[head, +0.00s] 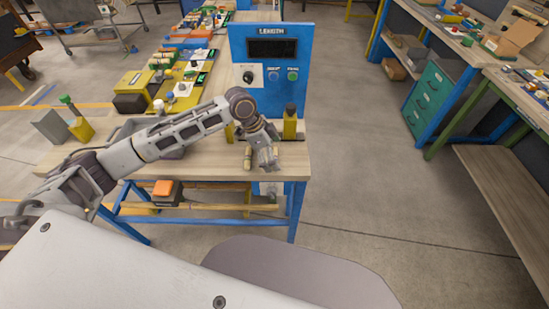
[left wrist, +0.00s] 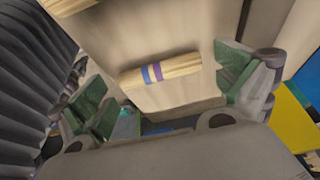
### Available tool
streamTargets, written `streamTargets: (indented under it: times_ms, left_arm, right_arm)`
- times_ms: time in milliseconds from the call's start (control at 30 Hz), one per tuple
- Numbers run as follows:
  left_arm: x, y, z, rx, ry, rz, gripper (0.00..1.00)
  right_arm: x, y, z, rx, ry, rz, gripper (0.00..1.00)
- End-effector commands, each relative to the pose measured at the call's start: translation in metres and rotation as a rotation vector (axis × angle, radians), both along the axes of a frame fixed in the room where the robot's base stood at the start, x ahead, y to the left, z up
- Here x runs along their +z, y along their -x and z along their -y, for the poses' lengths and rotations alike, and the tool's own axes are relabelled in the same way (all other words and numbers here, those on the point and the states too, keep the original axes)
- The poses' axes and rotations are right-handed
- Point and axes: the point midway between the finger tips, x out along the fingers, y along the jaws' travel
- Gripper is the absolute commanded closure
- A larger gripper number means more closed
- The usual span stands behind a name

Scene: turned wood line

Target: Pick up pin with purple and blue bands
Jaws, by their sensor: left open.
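The pin with purple and blue bands (left wrist: 165,70) lies on its side on a light wooden surface in the left wrist view. Its two bands are near the middle of its pale wood body. My left gripper (left wrist: 168,90) is open, with its green-padded fingers apart on either side of the pin and nothing between them in contact. In the head view my left gripper (head: 267,160) is low over the front right of the wooden bench. A small pale wooden piece (head: 247,158) shows just left of it, its bands too small to make out. My right gripper is not in view.
A blue panel marked LENGTH (head: 272,60) stands behind the gripper on the bench (head: 215,168). A yellow bottle-like item (head: 290,122) with a dark top stands close to the right of my arm. Open floor lies right of the bench.

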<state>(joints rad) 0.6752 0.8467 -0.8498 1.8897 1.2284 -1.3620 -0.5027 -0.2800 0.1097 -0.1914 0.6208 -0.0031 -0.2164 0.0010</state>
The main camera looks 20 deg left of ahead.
Motion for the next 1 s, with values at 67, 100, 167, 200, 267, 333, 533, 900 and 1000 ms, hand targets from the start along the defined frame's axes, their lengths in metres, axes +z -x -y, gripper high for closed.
streamTargets:
  times_ms: [67,100,167,200,267,333,533,900,1000]
  left_arm:
    - [0.0,0.0,0.0,0.0,0.0,0.0,0.0]
    - [0.0,0.0,0.0,0.0,0.0,0.0,0.0]
    - [0.0,0.0,0.0,0.0,0.0,-0.001,0.0]
    - [0.0,0.0,0.0,0.0,0.0,-0.001,0.0]
    - [0.0,0.0,0.0,0.0,0.0,-0.001,0.0]
    - [0.0,0.0,0.0,0.0,0.0,-0.001,0.09]
    - [0.0,0.0,0.0,0.0,0.0,-0.001,0.34]
    - [0.001,0.0,0.0,0.0,0.0,0.0,0.34]
    - [0.005,0.0,0.0,0.0,0.001,0.0,0.34]
  right_arm:
    - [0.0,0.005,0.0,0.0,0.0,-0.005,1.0]
    - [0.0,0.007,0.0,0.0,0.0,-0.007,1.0]
    - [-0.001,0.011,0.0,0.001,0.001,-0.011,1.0]
    - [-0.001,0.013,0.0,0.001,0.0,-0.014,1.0]
    - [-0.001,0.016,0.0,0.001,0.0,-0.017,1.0]
    - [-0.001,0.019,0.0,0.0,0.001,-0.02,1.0]
    - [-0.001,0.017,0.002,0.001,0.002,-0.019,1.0]
    - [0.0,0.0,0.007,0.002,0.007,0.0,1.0]
    - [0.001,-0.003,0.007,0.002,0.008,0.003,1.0]
